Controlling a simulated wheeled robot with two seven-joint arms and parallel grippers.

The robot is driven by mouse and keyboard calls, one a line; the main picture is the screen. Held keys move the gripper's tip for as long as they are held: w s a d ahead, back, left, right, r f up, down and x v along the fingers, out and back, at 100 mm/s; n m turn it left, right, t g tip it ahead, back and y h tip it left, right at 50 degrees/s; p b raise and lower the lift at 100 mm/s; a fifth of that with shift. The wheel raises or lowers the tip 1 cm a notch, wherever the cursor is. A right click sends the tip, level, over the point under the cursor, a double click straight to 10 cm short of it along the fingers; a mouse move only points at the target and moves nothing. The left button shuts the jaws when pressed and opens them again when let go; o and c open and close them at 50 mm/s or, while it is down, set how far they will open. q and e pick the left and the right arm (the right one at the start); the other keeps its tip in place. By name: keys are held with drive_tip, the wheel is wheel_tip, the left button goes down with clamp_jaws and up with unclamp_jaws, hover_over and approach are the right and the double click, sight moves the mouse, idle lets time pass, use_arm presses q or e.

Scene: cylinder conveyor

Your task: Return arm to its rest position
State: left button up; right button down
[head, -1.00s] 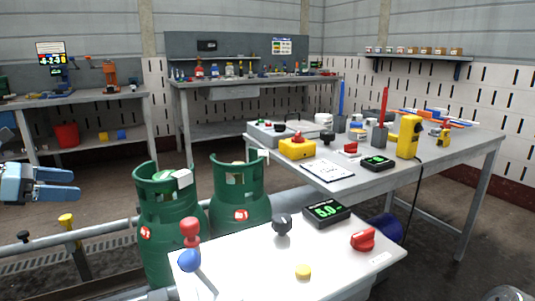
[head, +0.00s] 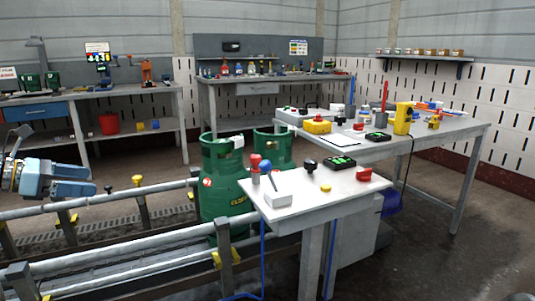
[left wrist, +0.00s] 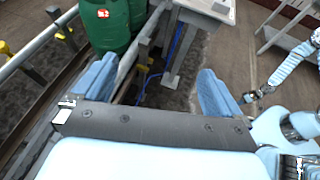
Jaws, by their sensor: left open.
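My left gripper (head: 92,181) is at the left edge of the head view, light blue. It is open and empty, apart from everything, in front of the left workbench and above the conveyor rails. In the left wrist view its two blue fingers stand wide apart with nothing between them (left wrist: 156,68); floor and the small table's legs show beyond. Part of a light-blue arm of mine (left wrist: 292,68) shows at the right of the wrist view. Two green gas cylinders (head: 224,190) stand upright behind the white-topped table.
Conveyor rails (head: 120,262) run across the lower left. The small white-topped table (head: 300,205) holds a control box, knobs and buttons. A larger grey table (head: 440,132) with tools stands behind it. Workbenches (head: 155,95) line the back. Floor at lower right is clear.

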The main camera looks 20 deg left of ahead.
use_arm(q)
drive_tip(key=w+d+f+n+t+h, duration=0.1)
drive_tip(key=w+d+f+n+t, duration=0.25)
drive_tip(key=w+f+n, duration=0.45)
drive_tip(key=w+d+f+n+t+h, duration=0.1)
drive_tip(key=w+d+f+n+t, duration=0.1)
drive_tip(key=w+d+f+n, duration=0.55)
drive_tip(key=w+d+f+n+g+y, duration=0.1)
drive_tip(key=w+d+f+n+y, duration=0.15)
drive_tip(key=f+n, duration=0.35)
drive_tip(key=w+d+f+n+y, duration=0.15)
drive_tip(key=d+f+n, duration=0.25)
drive_tip(key=f, duration=0.4)
drive_tip(key=w+d+f+n+g+y, duration=0.1)
drive_tip(key=w+d+f+n, duration=0.15)
drive_tip(key=f+n, duration=0.35)
drive_tip(key=s+d+f+n+g, duration=0.35)
drive_tip(key=s+d+f, duration=0.3)
drive_tip(key=f, duration=0.25)
drive_tip(key=s+d+f+n+g, duration=0.35)
drive_tip(key=s+d+f, duration=0.25)
drive_tip(key=d+f, duration=0.2)
drive_tip(key=s+d+f+n+g, duration=0.3)
drive_tip(key=s+d, duration=0.1)
drive_tip(key=s, duration=0.6)
drive_tip(key=s+d+f+n+g, duration=0.3)
drive_tip(key=s+d+f+g, duration=0.1)
drive_tip(key=s, duration=0.6)
drive_tip(key=shift+s+d, duration=0.4)
drive_tip(key=shift+d, duration=0.15)
